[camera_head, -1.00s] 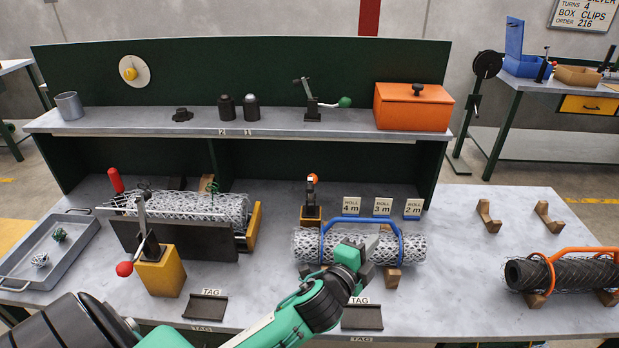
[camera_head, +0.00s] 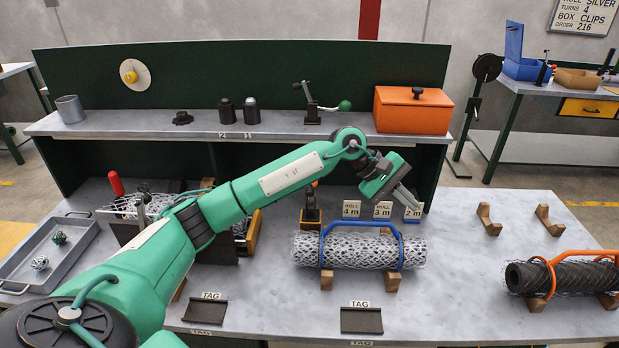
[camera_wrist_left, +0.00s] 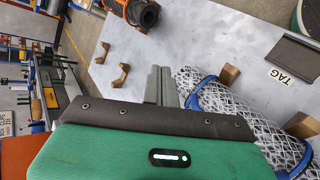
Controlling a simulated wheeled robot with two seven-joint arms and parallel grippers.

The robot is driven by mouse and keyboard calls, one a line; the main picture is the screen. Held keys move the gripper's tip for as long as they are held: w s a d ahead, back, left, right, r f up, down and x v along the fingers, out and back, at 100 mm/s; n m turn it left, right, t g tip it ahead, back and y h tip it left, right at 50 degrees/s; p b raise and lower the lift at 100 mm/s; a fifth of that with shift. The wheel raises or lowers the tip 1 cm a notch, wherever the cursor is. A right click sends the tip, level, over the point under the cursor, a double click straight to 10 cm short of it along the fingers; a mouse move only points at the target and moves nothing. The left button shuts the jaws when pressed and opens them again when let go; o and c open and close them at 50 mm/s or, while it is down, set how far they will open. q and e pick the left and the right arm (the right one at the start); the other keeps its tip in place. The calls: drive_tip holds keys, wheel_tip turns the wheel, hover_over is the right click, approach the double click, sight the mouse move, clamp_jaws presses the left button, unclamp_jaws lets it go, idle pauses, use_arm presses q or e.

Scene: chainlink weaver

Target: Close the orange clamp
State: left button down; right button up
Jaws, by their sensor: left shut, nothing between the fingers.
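An orange clamp (camera_head: 590,254) with an arched handle sits around a dark mesh roll (camera_head: 570,275) at the right end of the bench. Whether its band is fastened is too small to tell. The dark roll also shows at the top of the left wrist view (camera_wrist_left: 146,15). A blue clamp (camera_head: 356,222) sits around a silver mesh roll (camera_head: 345,250) at the centre. My left gripper (camera_head: 411,200) is shut and empty, raised above the bench behind the silver roll's right end. Its shut fingers show in the left wrist view (camera_wrist_left: 160,78). My right gripper is out of view.
Roll cards (camera_head: 382,211) stand behind the silver roll. An orange box (camera_head: 413,112) is on the shelf above.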

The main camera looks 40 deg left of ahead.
use_arm(q)
drive_tip(key=w+a+r+m+y, duration=0.15)
drive_tip(key=a+y, duration=0.25)
drive_tip(key=a, duration=0.4)
drive_tip(key=w+a+r+m+y, duration=0.1)
drive_tip(key=a+r+y, duration=0.15)
drive_tip(key=a, duration=0.65)
wheel_tip(320, 180, up, 4)
drive_tip(key=g+y, duration=0.2)
drive_tip(key=y, duration=0.2)
hover_over(311, 186)
drive_tip(key=w+a, duration=0.4)
drive_tip(key=w, duration=0.1)
drive_tip(key=shift+m, duration=0.25)
drive_tip(key=f+p, duration=0.1)
drive_tip(key=f, duration=0.2)
drive_tip(key=s+d+f+p, duration=0.1)
drive_tip(key=f, duration=0.3)
drive_tip(key=s+f+p, duration=0.1)
drive_tip(key=f+p, duration=0.1)
drive_tip(key=f, duration=0.1)
drive_tip(key=shift+d+f, duration=0.15)
drive_tip(key=shift+f, duration=0.1)
drive_tip(key=shift+s+d+f, duration=0.2)
